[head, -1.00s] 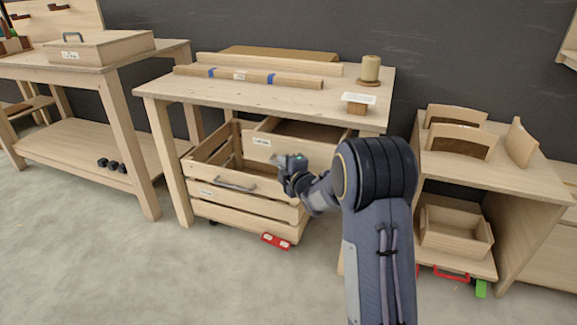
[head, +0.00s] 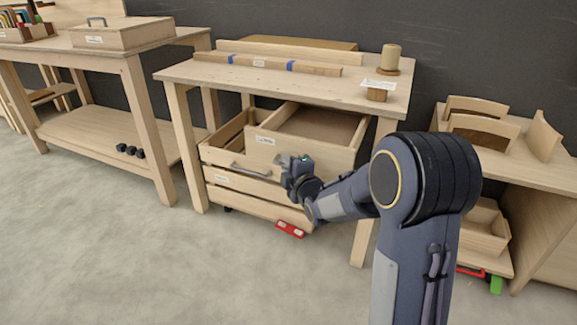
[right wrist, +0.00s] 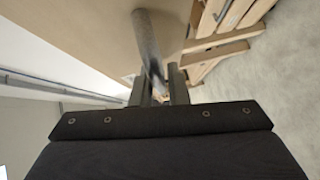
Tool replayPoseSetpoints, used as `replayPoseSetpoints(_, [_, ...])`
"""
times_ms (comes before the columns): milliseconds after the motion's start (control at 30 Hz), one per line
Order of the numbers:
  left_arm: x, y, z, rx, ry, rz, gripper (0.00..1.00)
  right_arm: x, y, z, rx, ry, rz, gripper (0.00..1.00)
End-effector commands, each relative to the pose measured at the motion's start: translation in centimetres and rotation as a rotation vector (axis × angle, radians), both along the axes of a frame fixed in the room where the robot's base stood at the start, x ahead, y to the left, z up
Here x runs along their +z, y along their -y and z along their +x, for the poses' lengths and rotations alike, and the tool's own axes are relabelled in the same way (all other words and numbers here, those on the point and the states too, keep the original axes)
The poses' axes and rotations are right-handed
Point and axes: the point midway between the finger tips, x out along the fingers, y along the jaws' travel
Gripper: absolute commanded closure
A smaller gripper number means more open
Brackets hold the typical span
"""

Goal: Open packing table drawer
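The packing table (head: 225,77) stands in the middle of the head view. Its wooden drawer (head: 335,158) is pulled well out, with its inside showing and a small label on its front. My right gripper (head: 286,161) is at the drawer front, its arm coming in from the lower right. In the right wrist view, the grey bar handle (right wrist: 148,42) runs between the two fingers of my right gripper (right wrist: 160,88), which look closed around it. The handle is mostly hidden by the gripper in the head view. My left gripper is not in view.
A slatted wooden crate (head: 222,150) with a metal handle stands under the table, partly behind the drawer, with a red piece (head: 290,229) at its base. A side table (head: 130,57) is left, shelves with chair parts (head: 485,128) right. The floor in front is clear.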

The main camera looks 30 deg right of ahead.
Motion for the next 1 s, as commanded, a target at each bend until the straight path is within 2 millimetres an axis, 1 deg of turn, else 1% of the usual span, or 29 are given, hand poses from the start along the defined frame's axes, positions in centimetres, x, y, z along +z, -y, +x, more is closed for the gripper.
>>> replayPoseSetpoints(33, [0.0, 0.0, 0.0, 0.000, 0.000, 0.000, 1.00, 0.0, 0.0, 0.0, -0.001, 0.000, 0.000, 0.79])
replayPoseSetpoints(100, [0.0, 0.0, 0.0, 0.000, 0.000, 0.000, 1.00, 0.0, 0.0, 0.0, 0.000, 0.000, 0.000, 0.70])
replayPoseSetpoints(133, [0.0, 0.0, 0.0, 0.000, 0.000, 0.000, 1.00, 0.0, 0.0, 0.0, 0.000, 0.000, 0.000, 0.68])
replayPoseSetpoints(367, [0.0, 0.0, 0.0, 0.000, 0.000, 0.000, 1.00, 0.0, 0.0, 0.0, 0.000, 0.001, 0.000, 0.68])
replayPoseSetpoints(467, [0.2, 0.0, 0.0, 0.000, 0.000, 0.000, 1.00, 0.2, 0.0, -0.4, 0.000, 0.001, 0.001, 0.68])
replayPoseSetpoints(567, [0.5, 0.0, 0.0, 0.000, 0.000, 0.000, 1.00, 0.4, -0.1, -1.6, 0.000, 0.000, 0.003, 0.68])
replayPoseSetpoints(800, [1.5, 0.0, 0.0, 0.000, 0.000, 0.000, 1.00, 1.0, -0.4, -5.7, 0.000, 0.000, 0.003, 0.68])
replayPoseSetpoints(900, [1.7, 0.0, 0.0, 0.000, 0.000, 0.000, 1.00, 1.1, -0.5, -6.9, 0.000, 0.001, 0.002, 0.68])
replayPoseSetpoints(1000, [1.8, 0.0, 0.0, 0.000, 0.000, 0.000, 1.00, 1.1, -0.5, -7.5, 0.000, 0.000, 0.001, 0.68])
